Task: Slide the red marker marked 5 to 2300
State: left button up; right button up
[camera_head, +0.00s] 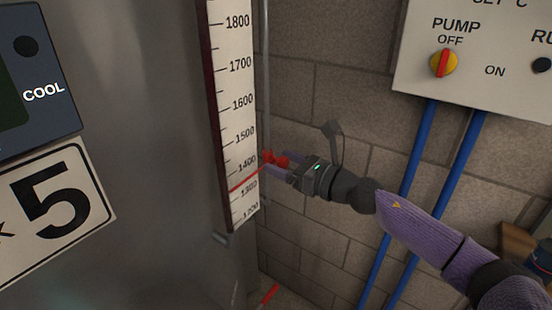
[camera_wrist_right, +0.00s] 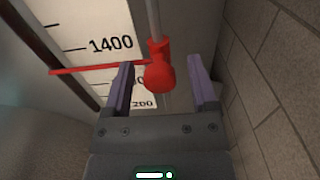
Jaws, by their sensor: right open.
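The red marker (camera_wrist_right: 159,75) sits on a thin vertical rod beside a white scale (camera_head: 236,100) on the tank marked 5. Its red pointer crosses the scale a little below the 1400 label in both views. The marker also shows in the head view (camera_head: 268,158). My right gripper (camera_wrist_right: 160,88) is open, with one purple finger on each side of the marker's knob. I cannot tell whether either finger touches it. The gripper reaches in from the right in the head view (camera_head: 281,166). The scale shows up to 1800; 2300 is out of view. My left gripper is not in view.
The steel tank (camera_head: 140,150) fills the left, with a large 5 sign (camera_head: 50,205) and a COOL panel (camera_head: 40,95). A block wall (camera_head: 335,60) stands close behind the rod. Blue pipes (camera_head: 408,190) run below a PUMP panel (camera_head: 480,75) on the right.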

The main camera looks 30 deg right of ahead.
jog(key=shift+x, duration=1)
grip_shut()
dwell(0.8)
